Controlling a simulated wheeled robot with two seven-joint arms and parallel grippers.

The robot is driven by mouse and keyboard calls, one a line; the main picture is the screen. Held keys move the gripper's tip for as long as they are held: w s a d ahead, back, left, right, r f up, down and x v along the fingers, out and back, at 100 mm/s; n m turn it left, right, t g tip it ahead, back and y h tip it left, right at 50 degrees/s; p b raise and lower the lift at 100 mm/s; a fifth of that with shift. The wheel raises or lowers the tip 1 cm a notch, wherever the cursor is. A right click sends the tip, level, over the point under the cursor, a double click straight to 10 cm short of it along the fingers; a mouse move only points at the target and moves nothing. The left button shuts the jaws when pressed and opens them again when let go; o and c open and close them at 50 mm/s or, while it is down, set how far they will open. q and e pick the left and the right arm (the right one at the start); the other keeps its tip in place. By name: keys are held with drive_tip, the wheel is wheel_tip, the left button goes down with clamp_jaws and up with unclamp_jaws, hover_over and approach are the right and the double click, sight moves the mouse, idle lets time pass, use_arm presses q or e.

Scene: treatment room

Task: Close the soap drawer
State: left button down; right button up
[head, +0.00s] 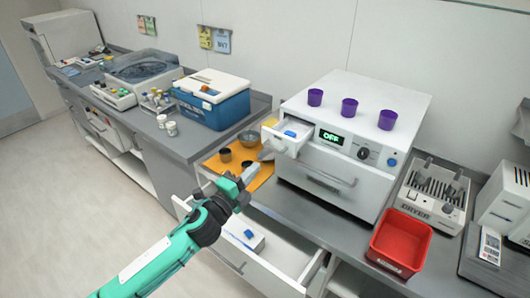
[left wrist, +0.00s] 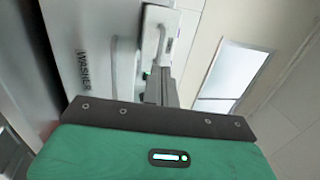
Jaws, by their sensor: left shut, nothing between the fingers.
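The soap drawer (head: 272,139) is a small white drawer at the upper left of the white washer's front. It stands pulled out, with a blue thing (head: 290,134) in it. The washer (head: 330,190) has a display reading OFF. My left gripper (head: 243,178) is shut and empty, in front of the washer and to the lower left of the drawer, apart from it in the head view. The left wrist view shows the washer (left wrist: 85,75) sideways, with my gripper fingers (left wrist: 160,85) in front. My right gripper is not in view.
A red bin (head: 400,243) and the dryer (head: 432,195) stand right.

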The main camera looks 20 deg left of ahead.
sight(285, 138)
use_arm(q)
drive_tip(key=p+x, duration=0.1)
drive_tip(key=x, duration=0.3)
drive_tip(key=shift+w+r+p, duration=0.2)
drive_tip(key=shift+w+p, duration=0.05)
drive_tip(key=shift+p, duration=0.1)
drive_tip(key=shift+x, duration=0.8)
drive_tip(key=shift+f, duration=0.2)
drive_tip(key=x, duration=0.3)
drive_tip(key=f+b+x, duration=0.1)
drive_tip(key=x, duration=0.3)
drive_tip(key=f+x, duration=0.1)
drive_tip(key=x, duration=0.2)
drive_tip(key=shift+w+d+b, duration=0.2)
drive_tip(key=shift+w+b, duration=0.1)
drive_tip(key=shift+b, duration=0.1)
drive_tip(key=shift+s+r, duration=0.1)
drive_tip(key=shift+r, duration=0.2)
drive_tip(key=shift+r, duration=0.1)
drive_tip(key=shift+a, duration=0.1)
